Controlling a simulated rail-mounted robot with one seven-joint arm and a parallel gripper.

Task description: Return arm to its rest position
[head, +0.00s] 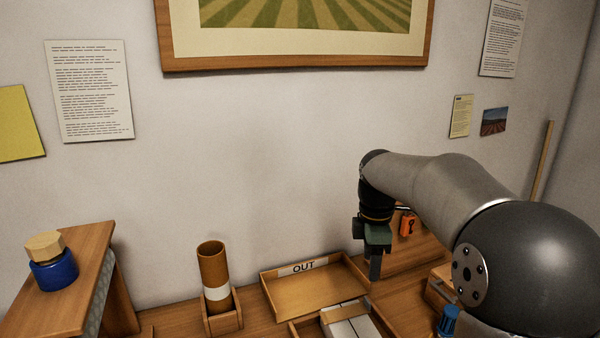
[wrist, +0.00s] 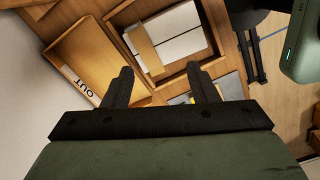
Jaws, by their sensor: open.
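My gripper (wrist: 163,86) is open in the wrist view, with two dark fingers spread apart and nothing between them. It points down over the desk, with the trays below it. In the head view my gripper (head: 375,268) hangs at the right, in front of the wall and beside the right end of the tray marked OUT. My grey arm reaches to it from the lower right. The fingertips look close together from that side, and the arm hides part of the desk.
The empty OUT tray (head: 290,290) stands against the wall. A second tray (wrist: 208,50) holds white paper or boxes. A cardboard tube (head: 212,264) stands upright in a wooden holder. A blue jar (head: 54,272) sits on a wooden shelf (head: 82,300) at the left. An orange tag (head: 407,224) hangs behind my gripper.

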